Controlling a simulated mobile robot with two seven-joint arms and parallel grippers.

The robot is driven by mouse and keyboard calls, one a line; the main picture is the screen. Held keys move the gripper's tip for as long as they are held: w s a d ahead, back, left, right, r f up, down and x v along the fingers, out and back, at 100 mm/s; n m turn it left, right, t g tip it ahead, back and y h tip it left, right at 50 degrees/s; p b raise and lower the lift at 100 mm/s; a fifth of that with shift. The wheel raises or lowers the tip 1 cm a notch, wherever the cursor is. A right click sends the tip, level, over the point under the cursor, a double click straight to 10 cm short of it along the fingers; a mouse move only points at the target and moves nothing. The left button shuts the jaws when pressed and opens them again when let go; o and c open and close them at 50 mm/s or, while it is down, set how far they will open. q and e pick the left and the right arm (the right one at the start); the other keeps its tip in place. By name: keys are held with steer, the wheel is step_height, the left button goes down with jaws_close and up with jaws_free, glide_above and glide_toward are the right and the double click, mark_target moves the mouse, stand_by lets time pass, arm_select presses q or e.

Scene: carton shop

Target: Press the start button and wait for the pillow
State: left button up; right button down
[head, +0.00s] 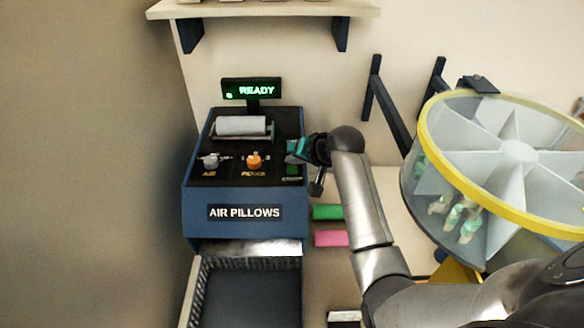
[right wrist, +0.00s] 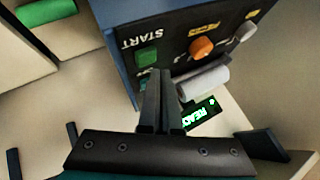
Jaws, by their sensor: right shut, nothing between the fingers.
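The blue AIR PILLOWS machine (head: 245,213) stands against the wall, with a black sloped top. Its display (head: 250,89) reads READY in green. The green start button (right wrist: 148,56) lies under the word START in the right wrist view; in the head view it is largely hidden by my gripper. My right gripper (head: 297,150) is over the right side of the panel. Its fingers (right wrist: 160,88) are shut and empty, with the tips close to the button; contact cannot be told. No pillow shows in the bin (head: 198,285) below the machine. My left gripper is out of view.
An orange knob (head: 254,160) and a grey knob (head: 211,160) sit left of my gripper, with a white roll (head: 240,126) behind. Green (head: 327,212) and pink (head: 331,238) rolls lie right of the machine. A yellow-rimmed drum (head: 430,150) stands further right. A shelf (head: 265,9) is above.

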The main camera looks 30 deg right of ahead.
steer(key=shift+f, duration=0.15)
steer(key=shift+f, duration=0.3)
steer(key=shift+f, duration=0.55)
stand_by(0.8)
steer(key=shift+r+p, duration=0.75)
steer(key=shift+r, duration=0.25)
